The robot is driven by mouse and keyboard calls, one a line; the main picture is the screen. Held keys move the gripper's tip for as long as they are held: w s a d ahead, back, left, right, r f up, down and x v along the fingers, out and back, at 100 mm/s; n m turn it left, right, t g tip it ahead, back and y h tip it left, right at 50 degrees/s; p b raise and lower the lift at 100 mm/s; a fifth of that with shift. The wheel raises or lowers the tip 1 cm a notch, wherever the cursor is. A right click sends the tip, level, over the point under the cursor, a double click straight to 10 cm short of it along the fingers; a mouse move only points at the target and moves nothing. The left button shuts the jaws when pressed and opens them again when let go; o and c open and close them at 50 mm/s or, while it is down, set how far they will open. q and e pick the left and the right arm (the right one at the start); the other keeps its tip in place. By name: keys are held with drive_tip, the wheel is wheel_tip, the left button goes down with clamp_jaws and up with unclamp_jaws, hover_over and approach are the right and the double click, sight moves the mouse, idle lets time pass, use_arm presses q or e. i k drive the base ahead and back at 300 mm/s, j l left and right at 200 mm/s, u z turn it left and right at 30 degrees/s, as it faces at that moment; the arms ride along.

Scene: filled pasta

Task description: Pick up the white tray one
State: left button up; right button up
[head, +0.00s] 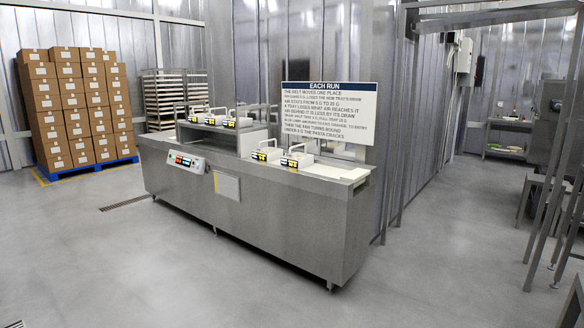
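Several white trays with black-and-yellow labels stand on a long stainless steel machine (285,205) in the middle of the room. Two of them, a left tray (267,150) and a right tray (297,157), sit on the machine's lower right top. Others, such as one white tray (240,117), stand on the raised left section. The labels are too small to read, so I cannot tell which is tray one. Neither of my grippers is in view.
A sign (329,112) headed "EACH RUN" stands behind the machine. Stacked cartons (75,105) on a blue pallet and a tray rack (164,98) are at the back left. Metal frames (556,150) stand at the right. The floor (130,270) in front is clear.

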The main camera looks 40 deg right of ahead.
sight(268, 155)
drive_tip(key=i+l+z, duration=0.5)
drive_tip(key=i, duration=0.25)
drive_tip(key=i+l+z, duration=0.1)
drive_tip(key=i+z, duration=0.5)
drive_tip(key=i, duration=2)
